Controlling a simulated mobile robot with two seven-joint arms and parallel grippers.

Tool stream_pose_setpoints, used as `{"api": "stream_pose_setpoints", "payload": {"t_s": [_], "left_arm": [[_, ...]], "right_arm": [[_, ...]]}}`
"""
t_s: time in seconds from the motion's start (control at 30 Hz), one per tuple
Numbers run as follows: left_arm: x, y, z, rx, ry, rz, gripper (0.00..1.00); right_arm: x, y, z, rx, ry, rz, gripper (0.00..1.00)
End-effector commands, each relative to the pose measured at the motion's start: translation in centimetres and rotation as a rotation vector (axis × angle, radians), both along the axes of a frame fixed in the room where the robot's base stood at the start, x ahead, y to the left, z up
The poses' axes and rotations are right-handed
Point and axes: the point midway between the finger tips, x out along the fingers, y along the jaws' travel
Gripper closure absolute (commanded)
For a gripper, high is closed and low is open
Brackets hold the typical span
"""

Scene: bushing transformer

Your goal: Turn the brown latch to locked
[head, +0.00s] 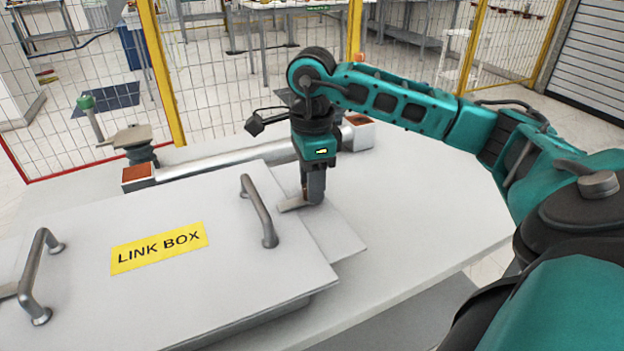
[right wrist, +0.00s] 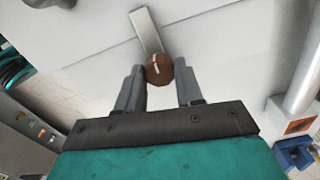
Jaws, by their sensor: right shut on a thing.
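The brown latch has a round brown knob (right wrist: 158,69) with a pale line across its top in the right wrist view. A flat grey bar (right wrist: 147,32) runs from the knob onto the lid side. In the head view the bar (head: 291,204) points left from under my right gripper (head: 314,194), over the right edge of the LINK BOX lid (head: 190,280). My right gripper (right wrist: 160,85) points down with a finger on each side of the knob and is shut on it. The gripper hides most of the knob in the head view. My left gripper is not in view.
Two metal handles stand on the lid, one (head: 260,212) close to my right gripper and one (head: 36,275) at left. A grey pipe (head: 225,160) lies behind the box. A green-tipped lever (head: 90,115) stands at back left. The table's right side (head: 420,215) is clear.

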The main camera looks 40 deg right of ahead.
Motion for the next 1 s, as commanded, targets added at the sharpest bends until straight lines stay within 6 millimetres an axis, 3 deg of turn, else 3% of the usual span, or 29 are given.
{"api": "stream_pose_setpoints", "payload": {"t_s": [0.17, 0.2, 0.43, 0.77, 1.0], "left_arm": [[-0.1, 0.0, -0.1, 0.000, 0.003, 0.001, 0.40], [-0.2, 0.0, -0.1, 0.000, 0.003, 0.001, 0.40], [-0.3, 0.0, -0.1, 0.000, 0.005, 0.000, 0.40], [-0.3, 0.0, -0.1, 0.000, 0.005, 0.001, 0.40], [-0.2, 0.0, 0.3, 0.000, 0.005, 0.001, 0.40]], "right_arm": [[0.0, -0.1, 0.1, -0.002, -0.002, -0.001, 0.94], [0.0, -0.1, 0.1, -0.002, -0.002, -0.001, 0.62], [0.0, -0.1, 0.1, -0.001, -0.002, 0.000, 0.40], [0.1, 0.0, 0.5, 0.000, -0.002, 0.001, 0.38], [0.1, 0.0, 4.6, 0.001, -0.006, 0.001, 0.38]]}}
